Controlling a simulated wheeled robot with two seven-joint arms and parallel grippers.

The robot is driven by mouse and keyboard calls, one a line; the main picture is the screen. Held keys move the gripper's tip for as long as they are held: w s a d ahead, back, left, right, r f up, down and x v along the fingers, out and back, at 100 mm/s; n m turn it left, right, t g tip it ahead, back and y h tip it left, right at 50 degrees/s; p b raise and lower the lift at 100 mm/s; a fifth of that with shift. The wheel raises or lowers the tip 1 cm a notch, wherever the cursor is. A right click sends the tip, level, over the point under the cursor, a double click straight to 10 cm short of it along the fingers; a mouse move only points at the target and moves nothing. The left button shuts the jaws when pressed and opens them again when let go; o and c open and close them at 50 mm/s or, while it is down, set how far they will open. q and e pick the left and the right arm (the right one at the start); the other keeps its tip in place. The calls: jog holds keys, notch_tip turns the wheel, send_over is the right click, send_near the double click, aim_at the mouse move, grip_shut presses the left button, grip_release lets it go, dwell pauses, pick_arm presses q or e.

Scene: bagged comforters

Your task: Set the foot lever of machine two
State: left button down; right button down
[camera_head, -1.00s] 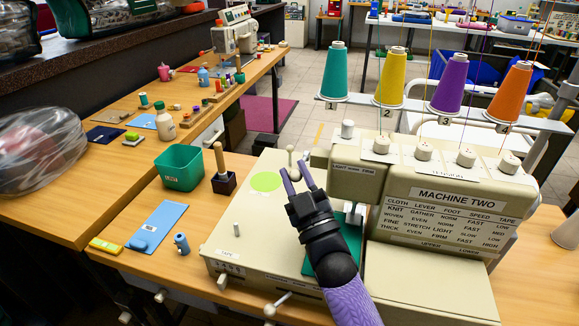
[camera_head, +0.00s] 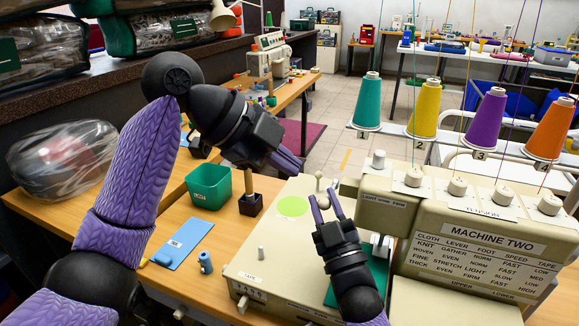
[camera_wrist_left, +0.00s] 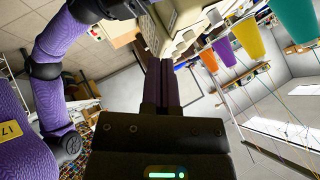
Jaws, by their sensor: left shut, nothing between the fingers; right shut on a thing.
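Machine two (camera_head: 483,237) is a beige machine with a "MACHINE TWO" label and a settings chart with CLOTH, LEVER, FOOT, SPEED and TAPE columns. My right gripper (camera_head: 325,204) is at the left side of its head, shut on a small pale ball knob (camera_head: 324,203). Another pale knob (camera_head: 319,176) stands just behind it. I cannot tell which is the foot lever. My left gripper (camera_head: 291,166) is raised over the table, left of the machine and behind the right one, shut and empty. Its closed fingers (camera_wrist_left: 160,84) show in the left wrist view, pointing towards the machine.
Teal, yellow, purple and orange thread cones (camera_head: 367,103) stand on a rail above the machine. A row of dials (camera_head: 457,187) tops it. A green bin (camera_head: 209,186), a dark block with a wooden peg (camera_head: 251,204) and a blue card (camera_head: 183,243) lie left.

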pick_arm(q)
jog(key=w+d+f, duration=0.4)
jog(key=f, duration=0.4)
jog(key=shift+d+f, duration=0.15)
jog(key=shift+d, duration=0.25)
